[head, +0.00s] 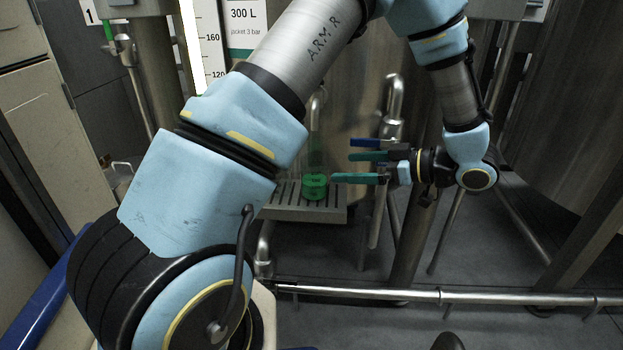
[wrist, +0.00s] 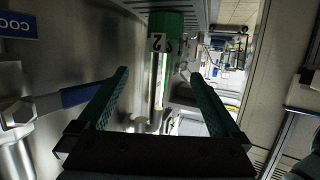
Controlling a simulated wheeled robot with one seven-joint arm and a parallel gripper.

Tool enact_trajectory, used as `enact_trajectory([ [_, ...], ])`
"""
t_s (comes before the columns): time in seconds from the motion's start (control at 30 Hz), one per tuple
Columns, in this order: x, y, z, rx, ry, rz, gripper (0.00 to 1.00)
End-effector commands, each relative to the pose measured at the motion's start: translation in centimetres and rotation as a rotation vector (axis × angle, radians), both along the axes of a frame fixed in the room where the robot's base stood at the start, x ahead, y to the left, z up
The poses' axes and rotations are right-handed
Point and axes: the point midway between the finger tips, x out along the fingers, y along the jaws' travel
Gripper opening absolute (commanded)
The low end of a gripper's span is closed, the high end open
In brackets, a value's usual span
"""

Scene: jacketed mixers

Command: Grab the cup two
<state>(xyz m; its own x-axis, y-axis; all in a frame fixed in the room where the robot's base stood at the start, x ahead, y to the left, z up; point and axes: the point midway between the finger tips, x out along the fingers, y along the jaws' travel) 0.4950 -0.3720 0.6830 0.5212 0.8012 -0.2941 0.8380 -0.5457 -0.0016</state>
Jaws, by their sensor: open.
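A green cup (head: 315,187) stands on a slatted metal drip tray (head: 333,214) in the head view. In the wrist view a green cup with a white label reading 2 (wrist: 158,43) shows upper centre, between the lines of my two fingers. My gripper (head: 342,167) is open, with teal fingers pointing left toward the cup. The fingers also show in the wrist view (wrist: 158,74) with nothing held between them. The fingertips are near the cup's right side in the head view; I cannot tell whether either touches it.
A blue valve handle (head: 366,143) sits just above my fingers and shows at left in the wrist view (wrist: 78,96). A curved steel pipe (head: 394,95) and the tank stand behind. A horizontal pipe rail (head: 400,294) runs low across the front.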

Motion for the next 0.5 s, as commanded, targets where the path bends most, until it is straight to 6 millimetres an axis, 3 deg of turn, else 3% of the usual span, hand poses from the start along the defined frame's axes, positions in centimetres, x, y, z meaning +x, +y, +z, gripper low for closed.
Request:
enact_trajectory([
  [0.1,1.1,1.7,-0.7,0.000,0.001,0.003,1.00],
  [0.5,2.9,5.2,-2.0,0.000,0.001,0.003,1.00],
])
